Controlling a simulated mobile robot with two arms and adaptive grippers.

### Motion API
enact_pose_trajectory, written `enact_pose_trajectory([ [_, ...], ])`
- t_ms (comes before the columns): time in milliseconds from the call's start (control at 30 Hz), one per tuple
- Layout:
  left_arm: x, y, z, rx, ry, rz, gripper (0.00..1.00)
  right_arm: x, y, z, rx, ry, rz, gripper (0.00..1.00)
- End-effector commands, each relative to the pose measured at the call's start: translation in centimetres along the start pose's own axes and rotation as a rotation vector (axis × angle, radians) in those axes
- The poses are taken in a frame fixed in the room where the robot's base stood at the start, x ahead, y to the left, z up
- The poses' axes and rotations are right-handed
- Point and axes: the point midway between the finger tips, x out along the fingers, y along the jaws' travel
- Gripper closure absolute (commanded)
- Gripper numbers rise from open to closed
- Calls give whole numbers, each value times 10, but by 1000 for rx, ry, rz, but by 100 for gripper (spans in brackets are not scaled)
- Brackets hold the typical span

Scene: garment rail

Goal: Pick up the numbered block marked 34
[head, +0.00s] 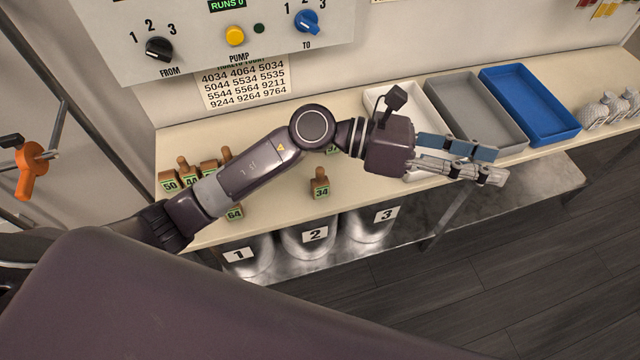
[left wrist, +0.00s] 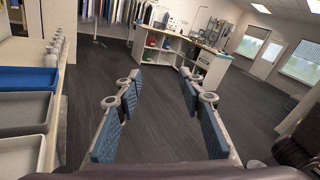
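The block marked 34 (head: 320,188) is a small brown wooden block with a knob on top and a green label. It stands upright near the front edge of the cream table (head: 275,205), in the head view only. My left arm passes above and behind it. My left gripper (head: 492,165) is well to the right of the block, near the trays. In the left wrist view my left gripper (left wrist: 160,76) has its blue-padded fingers apart with nothing between them. My right gripper is in neither view.
Blocks 50 (head: 170,183) and 64 (head: 234,213) stand to the left, with others partly hidden by my arm. White, grey (head: 478,108) and blue (head: 530,103) trays stand to the right. Numbered metal bins (head: 310,240) sit under the table. A control panel hangs above.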

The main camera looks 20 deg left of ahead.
Motion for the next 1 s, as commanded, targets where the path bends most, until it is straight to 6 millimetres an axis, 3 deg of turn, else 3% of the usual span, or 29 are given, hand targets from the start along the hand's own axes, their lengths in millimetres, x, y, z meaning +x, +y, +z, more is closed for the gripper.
enact_pose_trajectory([
  [100, -13, 21, -62, 205, 331, -16, 64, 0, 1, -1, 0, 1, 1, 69],
  [167, -31, 38, -90, 290, 502, -20, 64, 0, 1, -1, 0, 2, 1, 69],
  [300, -99, 86, -138, 440, 905, -9, 64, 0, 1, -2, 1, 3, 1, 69],
  [400, -158, 116, -150, 491, 1164, 9, 64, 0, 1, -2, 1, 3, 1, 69],
  [500, -209, 136, -150, 505, 1364, 29, 64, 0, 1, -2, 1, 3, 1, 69],
  [600, -244, 147, -144, 501, 1493, 45, 64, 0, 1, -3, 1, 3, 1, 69],
  [733, -263, 151, -144, 490, 1562, 52, 64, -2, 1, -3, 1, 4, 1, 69],
  [1000, -263, 158, -168, 487, 1565, 49, 64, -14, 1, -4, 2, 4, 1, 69],
])
